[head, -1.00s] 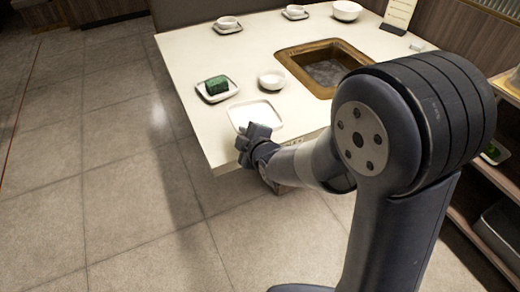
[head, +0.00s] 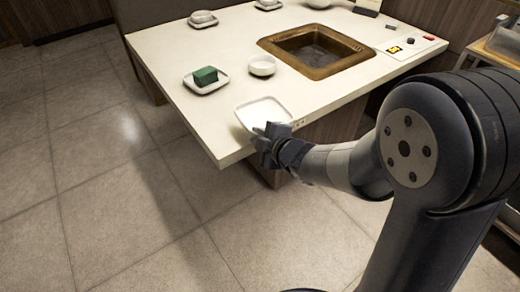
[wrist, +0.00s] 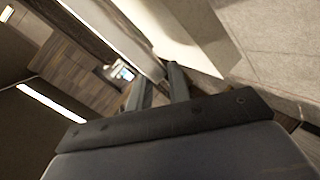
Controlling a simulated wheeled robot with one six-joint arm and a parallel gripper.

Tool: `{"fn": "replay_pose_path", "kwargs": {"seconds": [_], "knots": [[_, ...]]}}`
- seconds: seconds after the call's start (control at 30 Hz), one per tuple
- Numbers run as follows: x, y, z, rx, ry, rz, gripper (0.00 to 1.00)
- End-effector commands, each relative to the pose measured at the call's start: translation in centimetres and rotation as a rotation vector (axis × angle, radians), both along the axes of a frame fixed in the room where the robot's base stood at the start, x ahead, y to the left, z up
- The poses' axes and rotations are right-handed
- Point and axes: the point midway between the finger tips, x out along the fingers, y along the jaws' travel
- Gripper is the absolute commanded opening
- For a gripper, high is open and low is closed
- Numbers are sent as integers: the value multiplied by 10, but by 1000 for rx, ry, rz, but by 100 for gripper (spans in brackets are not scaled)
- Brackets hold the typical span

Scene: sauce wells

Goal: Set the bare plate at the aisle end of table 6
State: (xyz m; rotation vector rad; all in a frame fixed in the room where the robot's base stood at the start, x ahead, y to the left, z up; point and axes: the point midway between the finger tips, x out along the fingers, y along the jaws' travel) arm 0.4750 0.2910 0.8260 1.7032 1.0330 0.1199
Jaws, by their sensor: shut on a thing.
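The bare white square plate (head: 252,117) is at the near end of the white table (head: 215,125), by the edge. My gripper (head: 270,131) is shut on the plate's near rim. I cannot tell whether the plate rests on the tabletop or hangs just above it. In the wrist view my two fingers (wrist: 158,86) show, but the plate is not clear there. No table number is readable.
A small plate (head: 193,87) with a green block (head: 205,76) and a white bowl (head: 262,66) stand beyond the plate. A wood-framed grill well (head: 272,45) lies to the right. Cups on saucers stand farther back. Open floor (head: 90,190) lies left of the table.

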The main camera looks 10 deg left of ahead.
Motion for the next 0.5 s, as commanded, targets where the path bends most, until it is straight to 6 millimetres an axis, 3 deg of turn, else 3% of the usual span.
{"fn": "replay_pose_path", "kwargs": {"seconds": [0.4, 0.5], "knots": [[0, 0, -46, 1, 1, 0, 0], [0, 0, -47, 1, -2, 0, 0]]}}
